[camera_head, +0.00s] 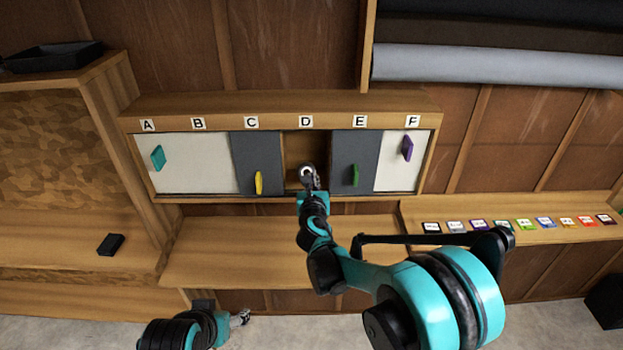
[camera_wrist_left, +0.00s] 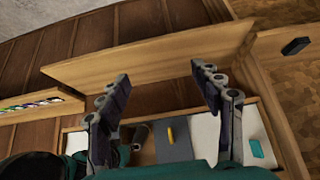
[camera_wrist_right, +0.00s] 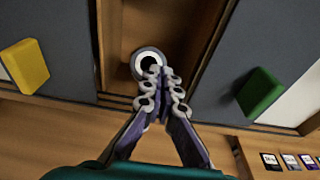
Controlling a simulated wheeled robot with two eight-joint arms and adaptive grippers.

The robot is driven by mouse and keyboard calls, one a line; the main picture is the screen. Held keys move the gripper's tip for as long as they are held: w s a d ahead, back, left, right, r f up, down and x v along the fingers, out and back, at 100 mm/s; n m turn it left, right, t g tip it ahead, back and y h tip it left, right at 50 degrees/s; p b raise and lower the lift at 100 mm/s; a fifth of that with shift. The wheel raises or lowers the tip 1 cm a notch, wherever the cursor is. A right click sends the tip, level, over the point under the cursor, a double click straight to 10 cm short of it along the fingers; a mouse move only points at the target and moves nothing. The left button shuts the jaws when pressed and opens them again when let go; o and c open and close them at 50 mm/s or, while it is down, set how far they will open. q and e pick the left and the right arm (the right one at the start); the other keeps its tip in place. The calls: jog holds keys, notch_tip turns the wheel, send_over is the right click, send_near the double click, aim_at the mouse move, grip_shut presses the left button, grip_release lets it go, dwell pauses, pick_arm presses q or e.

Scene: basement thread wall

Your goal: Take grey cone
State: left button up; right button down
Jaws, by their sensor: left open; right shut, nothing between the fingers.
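The grey cone (camera_wrist_right: 137,62) lies in the open compartment under label D, its round end with a white ring and dark centre facing out. In the head view the cone (camera_head: 306,169) shows just beyond my right gripper (camera_head: 309,184). In the right wrist view my right gripper (camera_wrist_right: 158,82) is shut and empty, its tips overlapping the lower edge of the cone's end; I cannot tell if they touch. My left gripper (camera_head: 241,317) is low in front of the cabinet; in the left wrist view (camera_wrist_left: 160,78) its fingers are wide apart and empty.
Dark panels with a yellow handle (camera_head: 259,183) and a green handle (camera_head: 355,175) flank the opening. White panels carry a teal handle (camera_head: 158,158) and a purple handle (camera_head: 407,148). A shelf (camera_head: 230,262) runs below; coloured cards lie on the right ledge (camera_head: 440,245).

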pick_arm(q)
jog(key=shift+s, duration=0.35)
jog(key=shift+w, duration=0.15)
jog(key=shift+c, duration=0.5)
jog(key=w+d+r+h, duration=0.2)
jog(key=w+d, duration=0.1)
jog(key=w, duration=0.7)
jog(key=w+d+r+h, duration=0.2)
jog(key=w+d+h, duration=0.1)
jog(key=w, duration=0.7)
jog(key=w+d+r+h, duration=0.2)
jog(key=w+d, duration=0.1)
jog(key=w, duration=0.8)
jog(key=shift+d+m+t+h, duration=0.3)
pick_arm(e)
jog(key=shift+s+r, duration=0.15)
jog(key=shift+s, duration=0.25)
pick_arm(q)
jog(key=shift+s, duration=0.1)
jog(key=x, duration=1.2)
